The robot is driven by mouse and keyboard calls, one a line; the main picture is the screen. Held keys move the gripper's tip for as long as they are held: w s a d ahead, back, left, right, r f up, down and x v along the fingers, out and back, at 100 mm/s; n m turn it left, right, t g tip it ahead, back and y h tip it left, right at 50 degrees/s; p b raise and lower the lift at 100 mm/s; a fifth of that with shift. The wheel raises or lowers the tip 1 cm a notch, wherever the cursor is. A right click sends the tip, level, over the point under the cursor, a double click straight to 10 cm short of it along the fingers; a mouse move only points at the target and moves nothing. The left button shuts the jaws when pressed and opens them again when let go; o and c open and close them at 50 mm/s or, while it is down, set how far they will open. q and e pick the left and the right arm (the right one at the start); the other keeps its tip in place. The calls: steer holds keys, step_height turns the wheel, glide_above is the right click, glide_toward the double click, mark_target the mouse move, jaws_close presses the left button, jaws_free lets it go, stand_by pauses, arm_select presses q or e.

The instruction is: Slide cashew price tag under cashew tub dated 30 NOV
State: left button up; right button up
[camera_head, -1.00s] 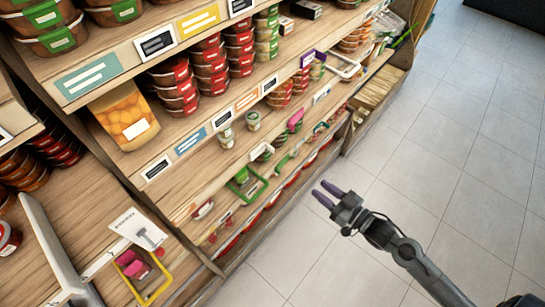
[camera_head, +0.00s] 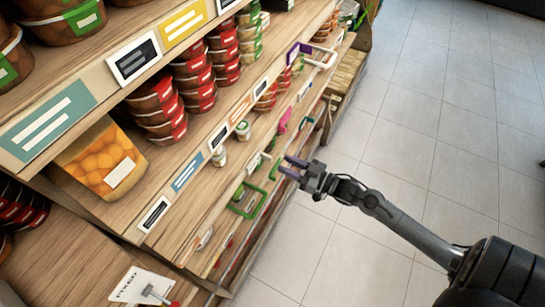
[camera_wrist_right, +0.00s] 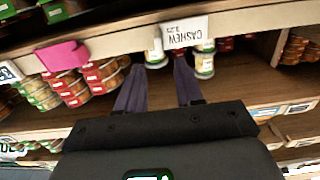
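The cashew price tag (camera_wrist_right: 185,33) is a white card reading CASHEW, upside down in the right wrist view, on the shelf's front edge. Two small jars with white and green labels, (camera_wrist_right: 155,53) and (camera_wrist_right: 204,60), stand by it. No 30 NOV date is readable, so I cannot tell which tub is meant. My right gripper (camera_head: 287,166) is in front of the lower shelf edges in the head view. Its purple fingers (camera_wrist_right: 159,70) are apart with nothing between them, pointing toward the tag and jars. My left gripper is not in view.
A green frame (camera_head: 247,201) and a pink tag (camera_head: 284,121) stick out from the shelf fronts. Red-lidded tubs (camera_head: 160,115) stand stacked on the upper shelf. A white card (camera_head: 145,284) is at the lower left. The tiled floor (camera_head: 400,120) is open to the right.

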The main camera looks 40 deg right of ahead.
mark_target(271, 158)
steer(key=shift+x, duration=2.95)
jaws_close()
steer(key=shift+r, duration=0.1)
